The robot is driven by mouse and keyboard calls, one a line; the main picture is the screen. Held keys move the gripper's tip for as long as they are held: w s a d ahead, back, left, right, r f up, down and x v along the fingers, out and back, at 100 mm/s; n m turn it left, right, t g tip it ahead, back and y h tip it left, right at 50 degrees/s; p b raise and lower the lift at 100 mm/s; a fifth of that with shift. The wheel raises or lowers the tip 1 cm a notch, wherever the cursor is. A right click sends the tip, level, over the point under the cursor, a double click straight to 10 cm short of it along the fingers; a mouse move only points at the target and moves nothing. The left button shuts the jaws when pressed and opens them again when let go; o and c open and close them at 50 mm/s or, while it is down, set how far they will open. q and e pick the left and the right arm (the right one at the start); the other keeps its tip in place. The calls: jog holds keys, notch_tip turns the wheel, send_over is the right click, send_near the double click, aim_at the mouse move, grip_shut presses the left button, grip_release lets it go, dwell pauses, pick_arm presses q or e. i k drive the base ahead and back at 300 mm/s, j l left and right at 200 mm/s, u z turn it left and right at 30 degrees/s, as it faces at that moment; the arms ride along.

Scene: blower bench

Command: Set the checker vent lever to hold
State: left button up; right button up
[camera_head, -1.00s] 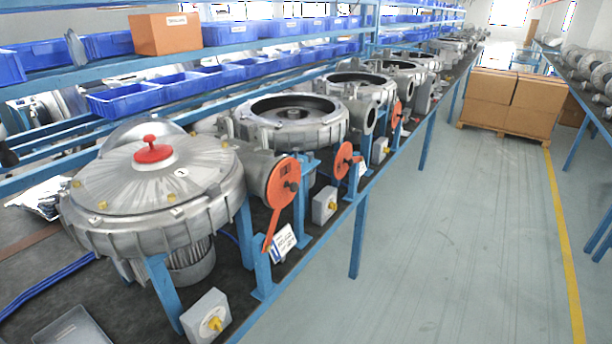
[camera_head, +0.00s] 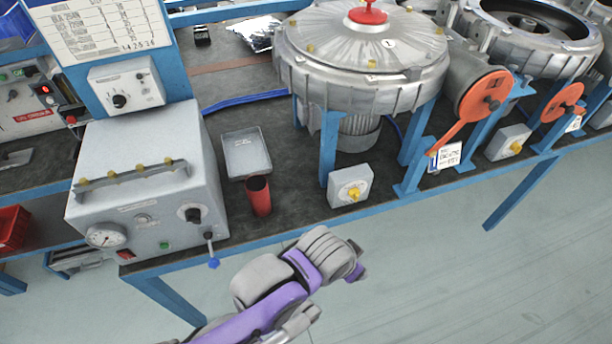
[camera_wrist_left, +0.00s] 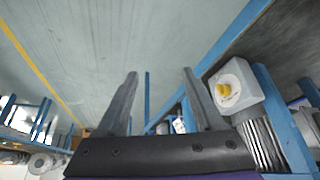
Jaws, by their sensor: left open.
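The checker (camera_head: 145,180) is a grey box at the left of the bench in the head view. Its front has a round gauge (camera_head: 105,235), a black knob and a small vent lever (camera_head: 211,249) with a blue ball tip. The lever hangs downward at the box's lower right; its markings are too small to read. My left arm comes in from the bottom, its hand end in front of the bench edge, right of the lever and apart from it. In the left wrist view my left gripper (camera_wrist_left: 160,74) is open and empty. My right gripper is not in view.
A red cup (camera_head: 259,196) and a grey tray (camera_head: 246,153) stand right of the checker. A switch box with a yellow knob (camera_head: 350,186) sits under the large blower (camera_head: 362,60). Free floor (camera_head: 450,270) lies before the bench.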

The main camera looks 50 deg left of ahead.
aim_at(213, 263)
jog(key=k+j+u, duration=0.15)
jog(key=u, duration=2.6)
jog(key=k+l+u, duration=0.1)
jog(key=k, duration=0.25)
